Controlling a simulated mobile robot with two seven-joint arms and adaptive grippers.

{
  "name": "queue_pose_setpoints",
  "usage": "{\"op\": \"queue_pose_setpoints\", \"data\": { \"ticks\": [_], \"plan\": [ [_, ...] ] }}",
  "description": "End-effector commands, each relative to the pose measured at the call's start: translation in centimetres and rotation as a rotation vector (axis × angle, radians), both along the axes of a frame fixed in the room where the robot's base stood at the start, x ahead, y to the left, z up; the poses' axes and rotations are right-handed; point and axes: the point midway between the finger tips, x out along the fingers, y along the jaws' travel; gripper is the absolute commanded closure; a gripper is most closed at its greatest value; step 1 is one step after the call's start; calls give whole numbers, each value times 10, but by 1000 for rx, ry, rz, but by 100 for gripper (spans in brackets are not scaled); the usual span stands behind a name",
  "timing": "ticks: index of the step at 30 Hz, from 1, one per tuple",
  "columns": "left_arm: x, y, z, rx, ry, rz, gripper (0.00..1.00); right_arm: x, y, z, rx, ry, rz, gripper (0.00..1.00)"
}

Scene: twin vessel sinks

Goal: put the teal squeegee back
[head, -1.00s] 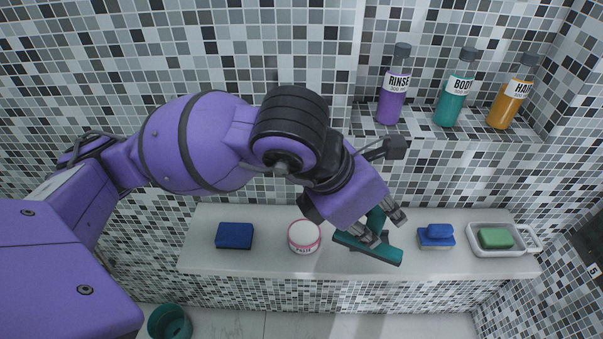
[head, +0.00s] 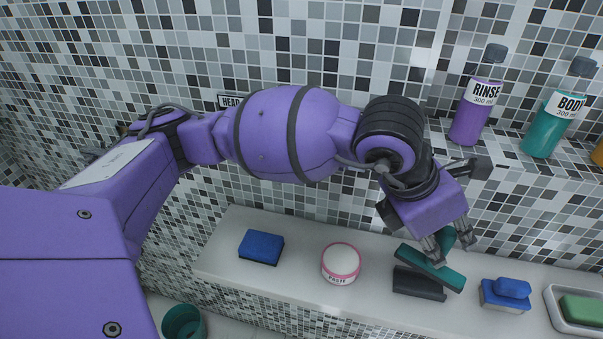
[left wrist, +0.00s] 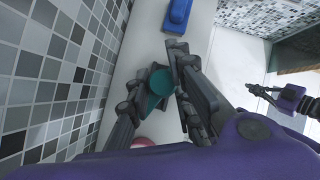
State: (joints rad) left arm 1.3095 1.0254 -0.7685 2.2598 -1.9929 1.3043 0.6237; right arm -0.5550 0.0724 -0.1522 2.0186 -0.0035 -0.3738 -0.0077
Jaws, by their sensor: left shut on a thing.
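The teal squeegee (head: 440,272) is in my left gripper (head: 453,250), which is shut on its handle. Its teal bar hangs tilted, low over the pale ledge, above a dark grey block (head: 418,287). The bar overlaps the block in the head view, and I cannot tell if they touch. In the left wrist view, the round teal handle end (left wrist: 170,77) shows between the black fingers (left wrist: 160,90), and the bar is mostly hidden. My right gripper (left wrist: 265,93) is small at the right of that view; its opening is unclear.
On the ledge (head: 300,275) stand a dark blue sponge (head: 261,247) and a paste jar (head: 341,263) left of the squeegee. A blue brush-like block (head: 506,293) and green soap in a white dish (head: 552,300) are right. Bottles (head: 475,110) stand on a higher shelf. A teal cup (head: 184,322) is below.

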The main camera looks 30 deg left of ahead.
Motion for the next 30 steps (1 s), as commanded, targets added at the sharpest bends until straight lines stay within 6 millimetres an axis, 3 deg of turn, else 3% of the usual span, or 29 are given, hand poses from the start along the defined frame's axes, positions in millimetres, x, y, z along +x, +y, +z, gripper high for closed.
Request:
{"op": "queue_pose_setpoints", "data": {
  "ticks": [5, 12, 18, 19, 22, 30],
  "plan": [
    [8, 0, -10, -1, 1, 2, 100, -4, -1, -3, -1, 9, 1, 100],
    [10, 0, -41, 1, -1, 2, 100, 0, -1, 4, 0, 0, 0, 100],
    [10, 0, -43, -1, -1, 0, 100, -1, -1, 3, 0, -1, 0, 100],
    [10, 0, -43, 0, 0, 1, 76, -1, -1, 3, 0, 0, 0, 100],
    [10, -1, -43, -1, -1, 0, 63, -1, -1, 3, 0, 1, 0, 100],
    [10, -1, -42, -1, -2, 1, 61, -2, -1, 3, 0, 1, 0, 100]
  ]
}}
